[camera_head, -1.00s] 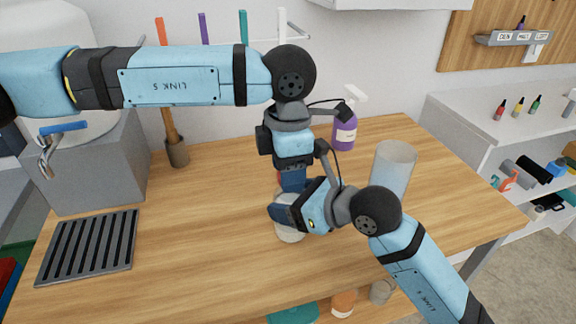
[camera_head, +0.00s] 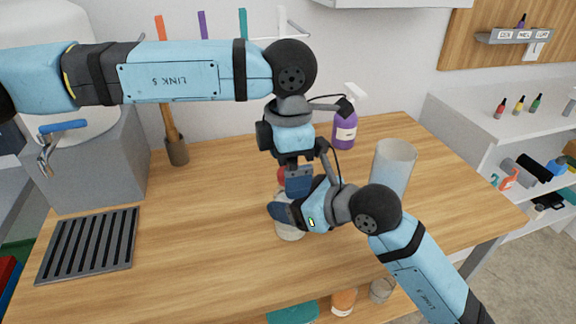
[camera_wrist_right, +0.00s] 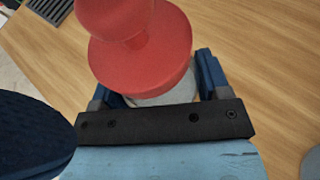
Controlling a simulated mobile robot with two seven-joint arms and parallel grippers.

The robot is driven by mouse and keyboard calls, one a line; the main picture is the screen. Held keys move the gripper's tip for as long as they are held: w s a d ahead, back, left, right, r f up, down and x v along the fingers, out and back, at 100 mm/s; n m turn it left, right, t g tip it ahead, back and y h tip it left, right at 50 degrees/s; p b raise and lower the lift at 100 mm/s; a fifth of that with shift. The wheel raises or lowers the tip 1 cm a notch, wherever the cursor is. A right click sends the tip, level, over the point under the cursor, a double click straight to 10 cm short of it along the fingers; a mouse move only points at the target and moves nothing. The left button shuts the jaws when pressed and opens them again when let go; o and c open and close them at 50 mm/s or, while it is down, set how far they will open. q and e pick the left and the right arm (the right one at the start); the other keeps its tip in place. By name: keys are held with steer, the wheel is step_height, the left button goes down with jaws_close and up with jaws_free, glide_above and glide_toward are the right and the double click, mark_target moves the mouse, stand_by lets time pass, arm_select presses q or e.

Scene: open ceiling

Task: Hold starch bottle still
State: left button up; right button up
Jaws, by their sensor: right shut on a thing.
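The starch bottle stands upright on the wooden worktop, with a pale body (camera_head: 290,233) and a red cap (camera_head: 282,175). In the right wrist view the red cap (camera_wrist_right: 140,50) fills the upper middle, with a sliver of the pale body under it. My right gripper (camera_head: 284,213) is shut around the bottle's body from the right; its blue fingers (camera_wrist_right: 160,85) show on both sides below the cap. My left gripper (camera_head: 297,183) points down from above at the cap and partly hides it. Whether its fingers are open or shut is hidden.
On the worktop (camera_head: 220,220) are a purple spray bottle (camera_head: 345,130) at the back, a clear cylinder (camera_head: 393,170) to the right and a dark slotted grate (camera_head: 90,245) at left. A wooden-handled tool (camera_head: 172,135) stands behind. The front left worktop is clear.

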arm_select(q)
steer(key=shift+r, duration=2.75)
jaws_close()
steer(key=shift+d, duration=0.1)
steer(key=shift+d, duration=0.1)
steer(key=shift+f, duration=0.15)
